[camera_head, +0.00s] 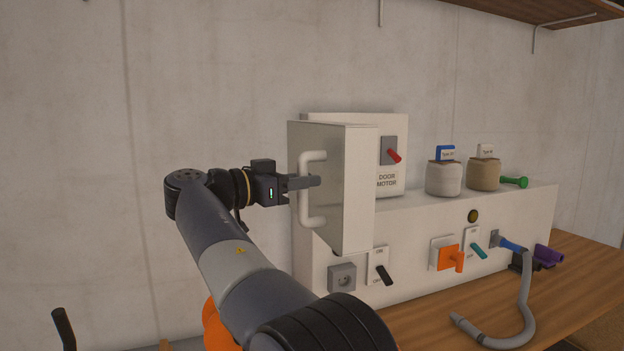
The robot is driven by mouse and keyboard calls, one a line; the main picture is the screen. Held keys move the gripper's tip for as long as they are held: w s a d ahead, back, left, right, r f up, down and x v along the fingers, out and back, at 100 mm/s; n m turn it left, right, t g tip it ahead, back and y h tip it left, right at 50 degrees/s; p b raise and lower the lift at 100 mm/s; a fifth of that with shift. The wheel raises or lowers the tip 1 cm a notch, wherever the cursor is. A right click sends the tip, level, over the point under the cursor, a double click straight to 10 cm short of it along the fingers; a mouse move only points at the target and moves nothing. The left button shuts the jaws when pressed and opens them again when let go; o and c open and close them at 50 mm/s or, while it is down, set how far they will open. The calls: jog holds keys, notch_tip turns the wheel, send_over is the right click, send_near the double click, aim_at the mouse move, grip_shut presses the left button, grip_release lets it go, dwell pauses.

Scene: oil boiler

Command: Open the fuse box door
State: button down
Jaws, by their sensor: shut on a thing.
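The fuse box door (333,160) is a grey-white panel with a white bar handle (312,221) on its front. It stands out from the white cabinet at the middle of the head view, turned at an angle to the cabinet front. I cannot tell how wide any gap behind it is. My gripper (305,182) comes in from the left and is shut on the handle's upright bar, around mid-height. The fingers cover part of the bar. The inside of the fuse box is not visible.
A door motor panel (388,180) with a red switch stands behind the door to the right. A socket (342,278) and a black switch (383,274) lie below. Two jars and a grey hose (526,300) are at right. The wall left of the door is bare.

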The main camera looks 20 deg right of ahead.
jog(key=shift+a+r, duration=0.1)
jog(key=shift+a, duration=0.05)
jog(key=c, duration=1.6)
grip_release()
jog(key=shift+w, duration=0.15)
jog(key=shift+a, duration=0.1)
jog(key=a, duration=0.3)
jog(key=s+a, duration=0.1)
jog(key=a, duration=0.3)
jog(key=s+a, duration=0.1)
jog(key=a, duration=0.2)
jog(key=shift+s+a, duration=0.1)
jog(key=shift+a, duration=0.1)
